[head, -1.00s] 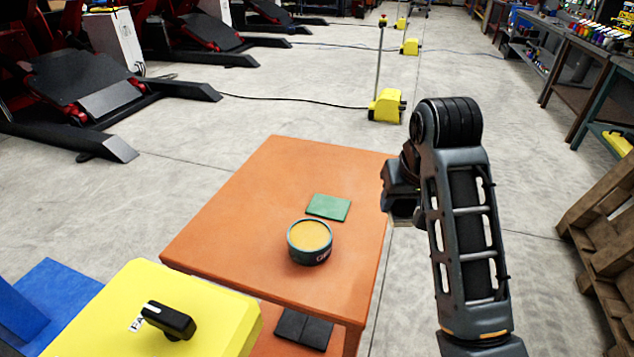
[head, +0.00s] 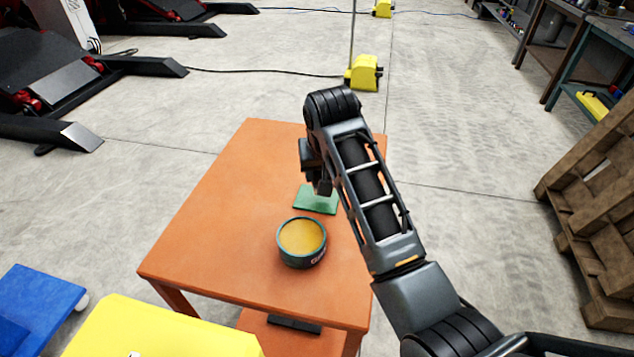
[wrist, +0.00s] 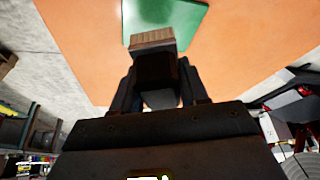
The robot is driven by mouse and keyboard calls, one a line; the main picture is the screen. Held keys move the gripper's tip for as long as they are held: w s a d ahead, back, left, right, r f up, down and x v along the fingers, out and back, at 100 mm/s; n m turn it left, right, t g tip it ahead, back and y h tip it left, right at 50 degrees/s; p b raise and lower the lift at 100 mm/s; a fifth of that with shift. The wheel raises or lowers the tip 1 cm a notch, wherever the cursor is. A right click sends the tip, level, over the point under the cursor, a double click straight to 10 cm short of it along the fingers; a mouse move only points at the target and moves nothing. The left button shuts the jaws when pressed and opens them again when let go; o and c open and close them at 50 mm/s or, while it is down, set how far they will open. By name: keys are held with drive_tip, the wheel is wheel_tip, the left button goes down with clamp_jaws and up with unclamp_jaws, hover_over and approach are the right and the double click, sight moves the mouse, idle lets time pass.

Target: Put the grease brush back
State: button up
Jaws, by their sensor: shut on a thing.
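My gripper (head: 322,188) is over the far right part of the orange table (head: 215,235), beside the near-left of my forearm. In the head view the green pad (head: 314,203) lies flat, partly behind the gripper and arm. The brush is too small to make out there. An open grease tin (head: 301,246) stands nearer, full of yellow grease.
A yellow box (head: 150,335) stands at the near left, with a blue object (head: 45,295) beside it. A wooden pallet stack (head: 590,190) is at the right. The left half of the tabletop is bare.

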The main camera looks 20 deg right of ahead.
drive_tip(key=shift+w+a+f, duration=0.3)
drive_tip(key=shift+w+f, duration=0.05)
drive_tip(key=shift+f, duration=0.05)
drive_tip(key=shift+f+p, duration=0.35)
drive_tip(key=shift+f, duration=1.55)
drive_tip(key=o, duration=1.1)
drive_tip(key=shift+o, duration=0.2)
drive_tip(key=v, duration=1.2)
drive_tip(key=shift+s+b, duration=0.15)
drive_tip(key=shift+b, duration=0.15)
